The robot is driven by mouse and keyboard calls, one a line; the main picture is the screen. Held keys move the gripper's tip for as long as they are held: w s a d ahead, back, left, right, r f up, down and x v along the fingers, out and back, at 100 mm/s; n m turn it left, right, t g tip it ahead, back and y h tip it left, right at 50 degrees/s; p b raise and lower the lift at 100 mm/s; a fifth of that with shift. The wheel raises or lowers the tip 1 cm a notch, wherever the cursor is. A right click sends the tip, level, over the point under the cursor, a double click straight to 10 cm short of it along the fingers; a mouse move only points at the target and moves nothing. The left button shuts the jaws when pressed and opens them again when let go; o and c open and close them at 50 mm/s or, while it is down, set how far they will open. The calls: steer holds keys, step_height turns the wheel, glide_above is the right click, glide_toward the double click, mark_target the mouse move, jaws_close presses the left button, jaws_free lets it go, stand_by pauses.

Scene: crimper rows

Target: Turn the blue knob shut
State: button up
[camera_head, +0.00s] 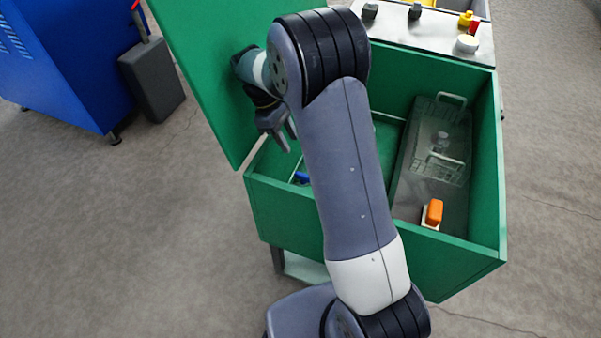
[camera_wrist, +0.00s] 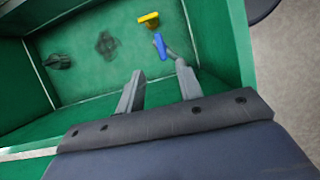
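The blue knob (camera_wrist: 161,46) shows in the wrist view as a short blue bar on a grey stem, inside the green box. In the head view a small blue piece (camera_head: 302,177) shows low in the box beside my arm, which hides much of that area. My gripper (camera_wrist: 158,80) is open and empty, its two grey fingers apart. The knob lies beyond the fingertips, between them in the picture, and I see no contact. In the head view my gripper (camera_head: 284,132) hangs near the raised green lid, above the left part of the box.
A yellow handle (camera_wrist: 148,18) sits close behind the knob. Dark fittings (camera_wrist: 60,61) lie to its left. The green box walls (camera_head: 485,160) enclose the space. The open lid (camera_head: 195,60) stands at left. An orange piece (camera_head: 434,212) and a wire basket (camera_head: 440,135) are at right.

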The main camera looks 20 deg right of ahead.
mark_target(303, 175)
steer(key=b+x, duration=0.1)
steer(key=x, duration=0.3)
steer(key=b+x, duration=0.1)
steer(key=x, duration=0.4)
steer(key=w+x, duration=0.1)
steer(key=x, duration=0.3)
steer(key=shift+a+f+b, duration=0.25)
steer(key=shift+f+b, duration=0.1)
steer(key=shift+b, duration=0.05)
jaws_close()
